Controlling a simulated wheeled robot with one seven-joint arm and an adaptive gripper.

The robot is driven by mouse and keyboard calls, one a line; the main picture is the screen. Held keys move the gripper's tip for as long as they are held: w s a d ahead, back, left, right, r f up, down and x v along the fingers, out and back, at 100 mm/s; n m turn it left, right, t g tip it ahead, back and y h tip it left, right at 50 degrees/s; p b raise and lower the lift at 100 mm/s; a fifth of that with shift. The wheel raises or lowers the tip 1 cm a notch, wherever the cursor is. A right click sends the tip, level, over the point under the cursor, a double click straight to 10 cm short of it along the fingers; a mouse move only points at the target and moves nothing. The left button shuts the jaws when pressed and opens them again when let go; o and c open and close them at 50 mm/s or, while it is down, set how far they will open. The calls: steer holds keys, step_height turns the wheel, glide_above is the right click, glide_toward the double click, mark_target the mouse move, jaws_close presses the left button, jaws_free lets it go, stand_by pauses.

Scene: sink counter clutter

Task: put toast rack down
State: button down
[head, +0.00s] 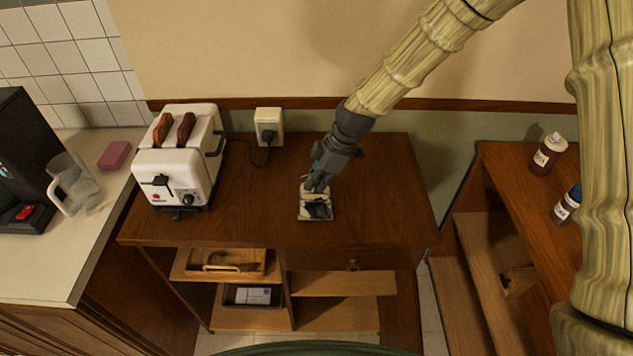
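The toast rack (316,214) is a small pale object with dark gaps on the brown wooden cabinet top (375,215), right of the toaster. My gripper (317,183) comes down from the upper right, and its fingertips are at the rack's upper part. The fingers overlap the rack, so I cannot tell whether they are closed on it. The rack looks to be at the surface, but its underside is hidden and contact is unclear.
A white toaster (178,165) with two toast slices stands left of the rack. A wall socket (269,127) with a cord is behind. A glass jug (73,184) and pink sponge (115,155) sit on the left counter. Bottles (548,153) stand at right. The cabinet top's right side is clear.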

steer(key=shift+f+b, duration=0.3)
steer(key=shift+f, duration=0.2)
steer(key=c, duration=1.6)
jaws_free()
steer(key=shift+o, duration=0.2)
steer(key=v, duration=1.2)
